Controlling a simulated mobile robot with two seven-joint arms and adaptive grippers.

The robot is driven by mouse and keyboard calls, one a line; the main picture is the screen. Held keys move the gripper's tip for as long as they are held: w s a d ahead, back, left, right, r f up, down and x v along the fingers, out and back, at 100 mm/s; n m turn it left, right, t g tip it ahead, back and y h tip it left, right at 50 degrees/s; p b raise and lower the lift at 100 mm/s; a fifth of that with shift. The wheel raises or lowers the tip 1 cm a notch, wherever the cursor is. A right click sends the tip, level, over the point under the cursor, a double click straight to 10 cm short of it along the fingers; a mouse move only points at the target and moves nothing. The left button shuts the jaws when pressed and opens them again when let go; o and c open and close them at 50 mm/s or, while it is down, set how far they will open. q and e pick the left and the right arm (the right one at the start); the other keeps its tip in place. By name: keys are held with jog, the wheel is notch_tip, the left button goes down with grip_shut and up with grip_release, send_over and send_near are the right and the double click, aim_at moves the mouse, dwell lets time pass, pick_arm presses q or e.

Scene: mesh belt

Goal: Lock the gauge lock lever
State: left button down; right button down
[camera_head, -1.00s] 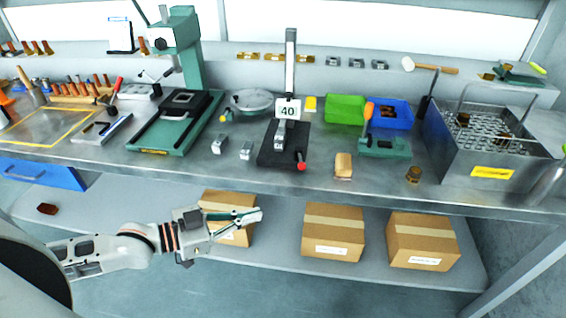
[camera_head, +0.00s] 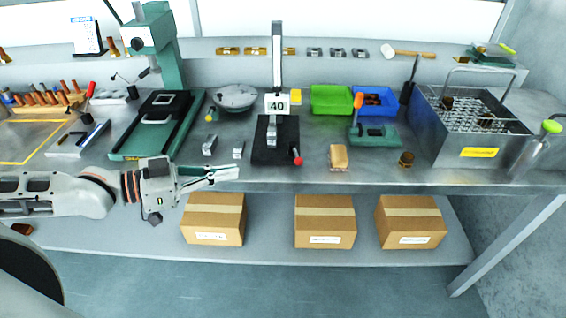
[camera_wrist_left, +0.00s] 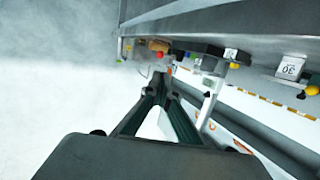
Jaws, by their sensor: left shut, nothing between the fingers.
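The gauge (camera_head: 277,60) is a tall pale post on a black base (camera_head: 262,155), with a sign reading 40. A lever with a red knob (camera_head: 297,161) sticks out at the front right of its base; I take it for the lock lever. My left gripper (camera_head: 236,173) is shut and empty, just in front of the bench edge. It is left of the red knob and apart from it. The gripper (camera_wrist_left: 183,85) also fills the lower part of the left wrist view, with the bench edge beyond. My right gripper is not in view.
Small metal blocks (camera_head: 209,145) stand left of the gauge. A wooden block (camera_head: 339,157) and a brass piece (camera_head: 406,159) stand to its right. A green press (camera_head: 155,125) is further left. Cardboard boxes (camera_head: 325,225) sit on the lower shelf.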

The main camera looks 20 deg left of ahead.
pick_arm(q)
jog(key=b, duration=0.2)
send_near(296, 155)
jog(key=d, duration=0.3)
jog(key=w+d+f, duration=0.1)
jog(key=shift+w+d, duration=0.15)
jog(key=shift+d, duration=0.1)
jog(key=shift+w+d+f, duration=0.25)
jog(key=shift+w+d, duration=0.25)
dwell(0.4)
